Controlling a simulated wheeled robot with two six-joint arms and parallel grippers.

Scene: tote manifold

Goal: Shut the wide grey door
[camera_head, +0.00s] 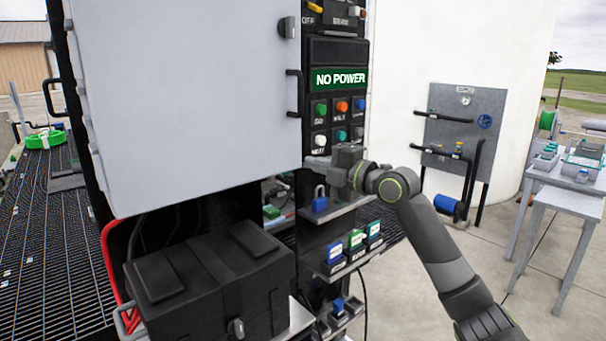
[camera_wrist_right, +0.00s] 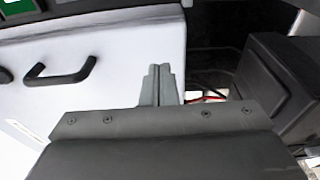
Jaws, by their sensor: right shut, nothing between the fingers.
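The wide grey door (camera_head: 195,90) fills the upper left of the head view, with hinges along its left side. A dark handle (camera_head: 293,93) and a dark latch knob (camera_head: 287,27) are near its right edge. How far it stands open I cannot tell. My right gripper (camera_head: 316,161) is just right of and below the handle, with its jaws shut and empty. In the right wrist view the closed fingers (camera_wrist_right: 160,85) overlap the pale door (camera_wrist_right: 120,40) near its edge, with the handle (camera_wrist_right: 60,75) to their left. Contact is unclear. My left gripper is not in view.
A control panel (camera_head: 336,48) with a green "NO POWER" sign (camera_head: 340,78) stands right of the door. A black box (camera_head: 205,262) sits below the door. A shelf with a blue padlock (camera_head: 320,200) lies under my right gripper. Grated floor (camera_head: 45,240) is at left.

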